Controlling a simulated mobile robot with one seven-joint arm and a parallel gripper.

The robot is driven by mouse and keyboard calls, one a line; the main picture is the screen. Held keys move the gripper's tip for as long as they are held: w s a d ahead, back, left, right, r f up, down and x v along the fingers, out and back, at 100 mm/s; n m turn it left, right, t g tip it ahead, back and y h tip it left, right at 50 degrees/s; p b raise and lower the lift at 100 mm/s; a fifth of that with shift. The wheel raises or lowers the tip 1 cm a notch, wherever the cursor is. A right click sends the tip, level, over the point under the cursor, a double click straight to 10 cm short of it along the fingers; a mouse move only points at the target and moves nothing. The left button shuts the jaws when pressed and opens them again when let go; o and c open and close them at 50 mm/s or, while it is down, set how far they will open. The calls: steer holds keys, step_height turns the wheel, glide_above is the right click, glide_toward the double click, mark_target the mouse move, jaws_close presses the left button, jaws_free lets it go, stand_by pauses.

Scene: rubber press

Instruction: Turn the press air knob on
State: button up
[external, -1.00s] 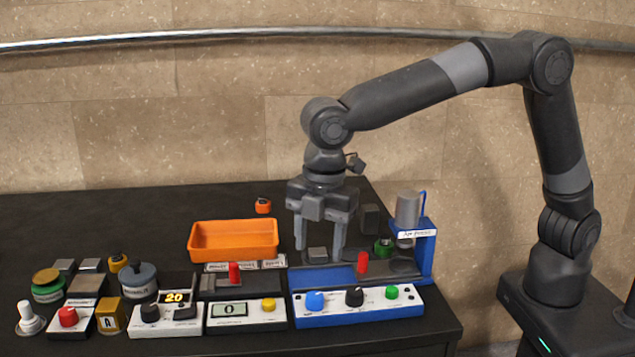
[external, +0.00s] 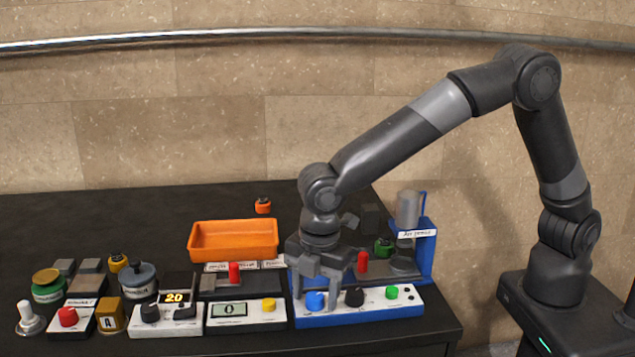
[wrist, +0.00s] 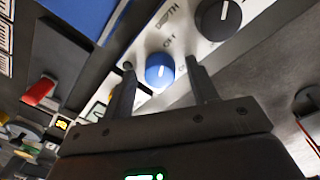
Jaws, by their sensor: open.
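The press (external: 425,255) is a blue unit labelled "Air press" with a white front panel. On the panel are a blue knob (external: 316,301), a black knob (external: 354,297) and a green button (external: 392,292). My gripper (external: 312,288) points down just above the blue knob. In the wrist view, the blue knob (wrist: 159,70) shows in the gap between the fingertips of my open gripper (wrist: 160,65), with a white pointer line on its face. I cannot tell whether the fingers touch it. The black knob (wrist: 218,18) is right of the fingers.
A counter panel (external: 222,327) with a yellow button is close on the left. A red lever (external: 363,261) stands behind the panel, right of my gripper. An orange bin (external: 234,241) is behind, to the left. The table's front edge is close to the panels.

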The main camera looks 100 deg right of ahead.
steer(key=c, duration=1)
steer(key=shift+o, duration=0.2)
